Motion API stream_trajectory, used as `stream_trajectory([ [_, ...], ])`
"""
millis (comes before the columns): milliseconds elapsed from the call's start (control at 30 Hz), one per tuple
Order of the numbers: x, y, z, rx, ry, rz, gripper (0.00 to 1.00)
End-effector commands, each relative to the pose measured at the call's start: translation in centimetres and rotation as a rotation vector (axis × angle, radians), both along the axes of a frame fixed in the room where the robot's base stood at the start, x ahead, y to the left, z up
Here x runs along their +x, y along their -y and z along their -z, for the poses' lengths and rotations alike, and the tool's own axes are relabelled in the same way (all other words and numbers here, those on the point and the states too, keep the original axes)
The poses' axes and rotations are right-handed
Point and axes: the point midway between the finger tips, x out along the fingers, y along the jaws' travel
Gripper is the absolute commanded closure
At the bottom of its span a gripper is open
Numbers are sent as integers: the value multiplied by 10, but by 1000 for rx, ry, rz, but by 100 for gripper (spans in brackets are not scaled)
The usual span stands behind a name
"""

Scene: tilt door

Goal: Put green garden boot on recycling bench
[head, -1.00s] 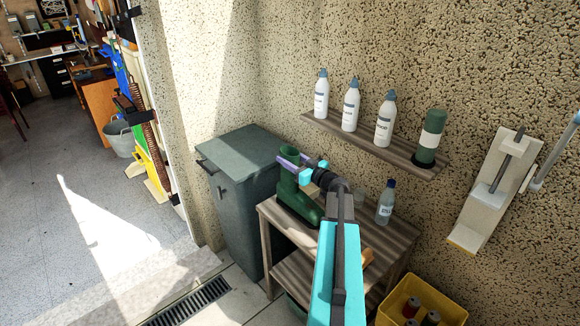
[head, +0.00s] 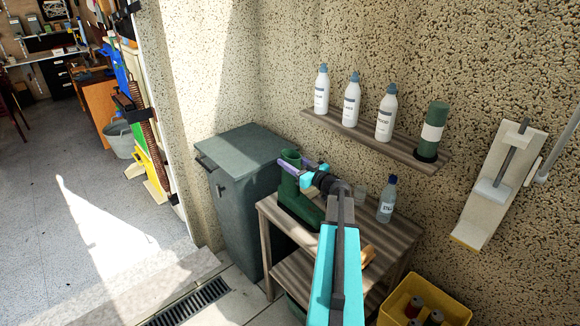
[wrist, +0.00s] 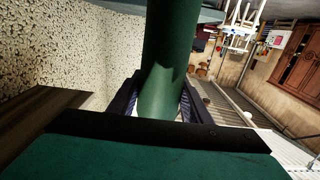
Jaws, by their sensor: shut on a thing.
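The green garden boot (head: 290,202) is upright over the left end of the wooden bench (head: 383,232), its toe pointing right. Its sole looks at or very near the bench top; I cannot tell whether it touches. My gripper (head: 300,172) is shut on the boot's shaft near the top, reaching in from the right. In the wrist view, the green shaft (wrist: 168,50) stands between the two dark fingers of my gripper (wrist: 165,88). Part of the boot is hidden behind the gripper and arm.
A clear bottle (head: 386,200) stands on the bench to the right. A dark grey bin (head: 240,200) is close on the left. A wall shelf (head: 360,135) with several bottles hangs above. A yellow crate (head: 440,302) is at the lower right.

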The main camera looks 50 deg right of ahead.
Motion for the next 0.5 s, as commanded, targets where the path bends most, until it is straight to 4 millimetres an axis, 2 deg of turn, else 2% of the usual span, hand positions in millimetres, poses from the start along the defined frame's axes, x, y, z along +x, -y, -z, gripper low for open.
stream_trajectory([
  [467, -1, 2, 1, 1, 2, 2, 96],
  [500, -1, 2, 3, 0, 0, 3, 54],
])
